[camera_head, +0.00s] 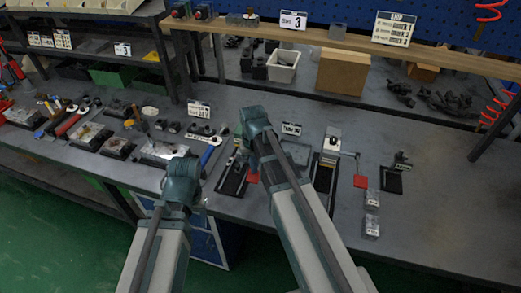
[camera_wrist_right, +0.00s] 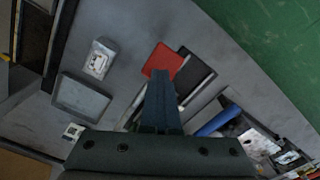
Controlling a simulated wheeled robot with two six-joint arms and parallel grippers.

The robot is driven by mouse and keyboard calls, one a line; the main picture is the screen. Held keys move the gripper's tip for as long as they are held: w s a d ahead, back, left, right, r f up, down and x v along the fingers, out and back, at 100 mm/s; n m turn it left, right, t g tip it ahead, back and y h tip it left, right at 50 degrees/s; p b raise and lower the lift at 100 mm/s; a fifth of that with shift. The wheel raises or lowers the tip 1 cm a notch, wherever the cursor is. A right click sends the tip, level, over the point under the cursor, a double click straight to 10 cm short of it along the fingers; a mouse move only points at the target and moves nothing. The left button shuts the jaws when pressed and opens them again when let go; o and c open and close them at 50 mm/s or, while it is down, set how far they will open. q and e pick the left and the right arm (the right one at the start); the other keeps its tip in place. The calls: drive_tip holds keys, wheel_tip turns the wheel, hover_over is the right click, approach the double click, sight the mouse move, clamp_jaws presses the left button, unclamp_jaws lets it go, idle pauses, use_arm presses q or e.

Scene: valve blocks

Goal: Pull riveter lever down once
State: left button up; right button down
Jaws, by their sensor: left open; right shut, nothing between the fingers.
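The riveter looks like the small press with a black base (camera_head: 232,180) and a red pad (camera_head: 252,178) on the bench, though I cannot make out its lever clearly. In the right wrist view the red pad (camera_wrist_right: 163,61) lies just past my fingertips, beside the black base (camera_wrist_right: 197,77). My right gripper (camera_wrist_right: 161,80) is shut and empty, pointing at the pad; I cannot tell if it touches. In the head view my right arm partly hides this spot. My left gripper (camera_head: 185,185) is open at the bench's front edge; its fingertips are hard to see.
A second press (camera_head: 329,160) with a red pad (camera_head: 360,181) and a small black stand (camera_head: 391,181) are to the right. Clear blocks (camera_head: 372,200) sit near them. Tools and valve blocks (camera_head: 118,146) crowd the left. The front right bench is bare.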

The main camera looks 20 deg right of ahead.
sight(254, 176)
drive_tip(key=shift+f+b, duration=2.2)
drive_tip(key=shift+f, duration=0.3)
wheel_tip(254, 176, up, 18)
drive_tip(key=p, duration=1.7)
drive_tip(key=shift+f+p, duration=0.15)
drive_tip(key=shift+p, duration=0.2)
drive_tip(key=s+a+f+n+b, duration=0.2)
drive_tip(key=s+a+f+b, duration=0.3)
drive_tip(key=s, duration=0.2)
drive_tip(key=s+a+f+n+h+b, duration=0.1)
drive_tip(key=s+a+f+n+b, duration=0.1)
drive_tip(key=s+a+f+b, duration=0.2)
drive_tip(key=s+a+b, duration=0.1)
drive_tip(key=s, duration=0.2)
drive_tip(key=shift+a+f+n, duration=0.2)
drive_tip(key=shift+f+n, duration=0.1)
drive_tip(key=shift+f, duration=0.1)
drive_tip(key=shift+s, duration=0.1)
